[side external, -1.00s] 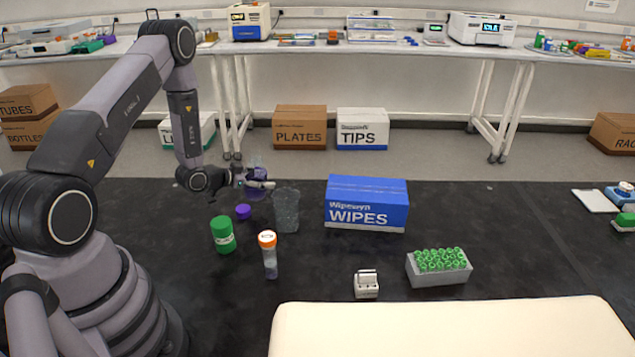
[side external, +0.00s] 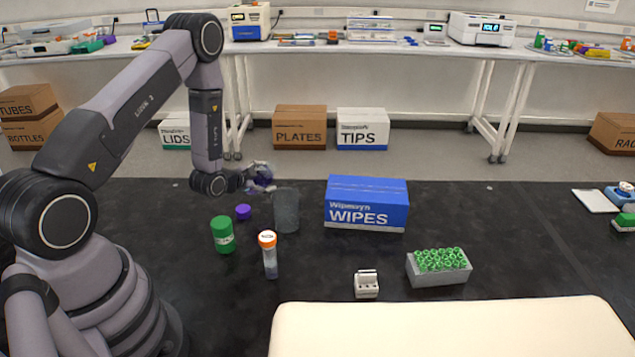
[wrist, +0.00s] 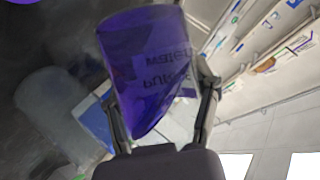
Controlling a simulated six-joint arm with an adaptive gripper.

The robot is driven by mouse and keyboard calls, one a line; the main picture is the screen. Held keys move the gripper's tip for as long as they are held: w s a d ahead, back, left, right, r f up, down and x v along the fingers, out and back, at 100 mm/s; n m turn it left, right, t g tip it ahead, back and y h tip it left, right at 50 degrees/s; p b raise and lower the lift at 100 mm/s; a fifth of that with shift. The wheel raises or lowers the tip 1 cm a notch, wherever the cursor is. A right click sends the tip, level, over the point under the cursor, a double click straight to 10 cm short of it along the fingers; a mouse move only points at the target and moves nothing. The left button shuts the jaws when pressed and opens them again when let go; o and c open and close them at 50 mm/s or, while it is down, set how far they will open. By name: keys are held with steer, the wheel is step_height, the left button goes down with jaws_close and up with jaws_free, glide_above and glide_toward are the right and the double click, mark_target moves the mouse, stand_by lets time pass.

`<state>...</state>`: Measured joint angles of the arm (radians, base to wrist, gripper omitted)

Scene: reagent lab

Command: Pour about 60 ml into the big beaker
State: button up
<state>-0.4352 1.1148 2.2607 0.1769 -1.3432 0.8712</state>
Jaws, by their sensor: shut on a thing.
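My gripper (side external: 254,181) is shut on a clear bottle with purple contents (side external: 263,173). In the wrist view the bottle (wrist: 150,65) sits between the two fingers, its purple contents slanting across it and its label lettering partly readable. The bottle is tilted and held above and left of the big beaker. The big beaker (side external: 286,212) is a grey translucent vessel standing upright on the black bench; it shows blurred at the left of the wrist view (wrist: 55,105). I cannot tell whether liquid is leaving the bottle or how much is in the beaker.
A purple cap (side external: 243,212) lies left of the beaker. A blue wipes box (side external: 366,205) is to the right. A green-capped tube rack (side external: 438,268) and small white holder (side external: 366,285) stand nearer.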

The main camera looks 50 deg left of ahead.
steer(key=shift+f, duration=0.6)
steer(key=shift+a+r+m+y, duration=0.35)
steer(key=shift+a+m+y, duration=0.05)
steer(key=shift+m+y, duration=0.4)
steer(key=shift+s+a+f+m+y, duration=0.1)
steer(key=shift+a+f+m+y, duration=0.15)
steer(key=shift+m, duration=0.25)
steer(key=shift+a+r+m+y, duration=0.1)
steer(key=shift+r+m+y, duration=0.5)
steer(key=shift+r, duration=0.35)
steer(key=shift+d+r+m+y, duration=0.35)
steer(key=shift+d+r+m, duration=0.05)
steer(key=shift+m, duration=0.1)
steer(key=shift+a+f, duration=0.1)
steer(key=shift+a, duration=0.15)
steer(key=shift+m+t+y+p, duration=0.3)
steer(key=shift+m+y, duration=0.1)
steer(key=shift+m, duration=0.3)
stand_by(0.4)
